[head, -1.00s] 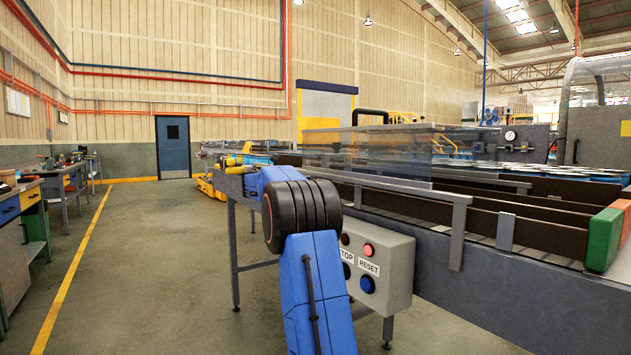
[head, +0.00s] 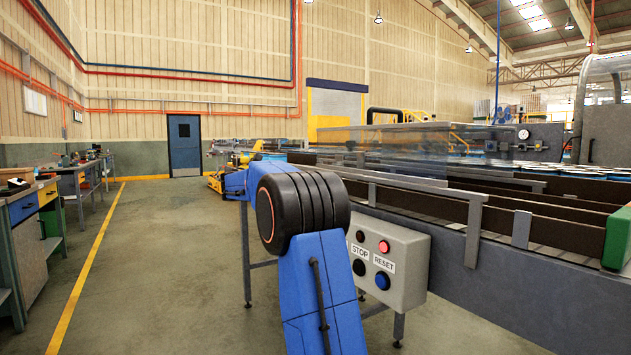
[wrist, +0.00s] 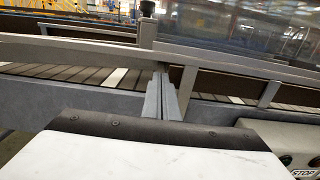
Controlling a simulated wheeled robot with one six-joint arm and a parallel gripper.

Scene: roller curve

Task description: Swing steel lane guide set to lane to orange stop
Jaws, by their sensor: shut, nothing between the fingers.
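My gripper (wrist: 171,97) is shut in the wrist view, with its two grey fingers together and nothing between them. Its tips are in front of the conveyor's side, close to a grey metal bar (wrist: 75,50), and I cannot tell if they touch. An upright post (wrist: 147,30) with a dark top stands just beyond the tips. I cannot tell for certain which bar is the steel lane guide. In the head view my arm hides the gripper. A green block (head: 618,240) stands at the right edge, with only an orange sliver (head: 628,205) beside it.
The conveyor (head: 480,265) runs along the right, with a grey side rail (head: 400,185) on posts. A control box (head: 388,268) with STOP and RESET buttons hangs on its near side. A clear cover (head: 400,140) stands farther back. The floor to the left is open, with workbenches (head: 75,185) beyond.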

